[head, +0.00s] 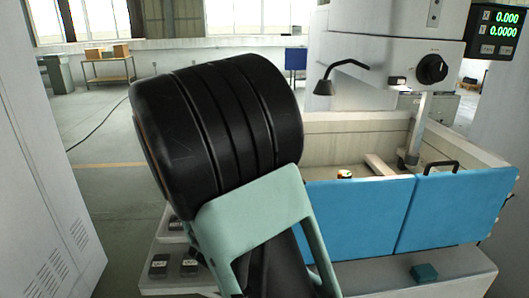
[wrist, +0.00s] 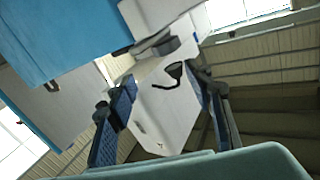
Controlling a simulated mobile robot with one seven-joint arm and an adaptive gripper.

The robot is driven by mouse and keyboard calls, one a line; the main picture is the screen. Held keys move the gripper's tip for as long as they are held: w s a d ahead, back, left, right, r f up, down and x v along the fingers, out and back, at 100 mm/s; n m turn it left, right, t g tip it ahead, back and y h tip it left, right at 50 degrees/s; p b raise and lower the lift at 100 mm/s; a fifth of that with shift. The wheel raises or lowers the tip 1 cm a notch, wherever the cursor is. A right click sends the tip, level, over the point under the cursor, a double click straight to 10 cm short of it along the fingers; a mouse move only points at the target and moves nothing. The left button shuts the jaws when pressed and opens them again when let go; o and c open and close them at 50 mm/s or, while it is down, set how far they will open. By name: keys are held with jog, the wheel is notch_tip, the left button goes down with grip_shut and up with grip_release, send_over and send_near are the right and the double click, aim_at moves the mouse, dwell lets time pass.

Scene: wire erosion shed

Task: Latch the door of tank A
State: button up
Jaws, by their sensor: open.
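The work tank (head: 350,125) is a pale open-topped box on the machine, with two blue front panels. The left panel (head: 355,215) is partly hidden by my arm. The right panel (head: 455,208) has a black handle (head: 441,166) at its top edge. No letter A is readable, and I cannot tell whether the door is fully closed.
A black lamp (head: 338,73) bends over the tank; it also shows between my fingers in the wrist view (wrist: 174,72).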

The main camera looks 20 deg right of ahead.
jog(key=w+d+n+p, duration=0.1)
jog(key=w, duration=0.1)
jog(key=w+d+f+n+p, duration=0.1)
jog(key=w, duration=0.1)
jog(key=w+d+f+n+t+y+p, duration=0.1)
jog(key=w+d, duration=0.1)
jog(key=shift+w, duration=0.15)
dwell(0.4)
jog(key=shift+c, duration=0.7)
jog(key=c, duration=1)
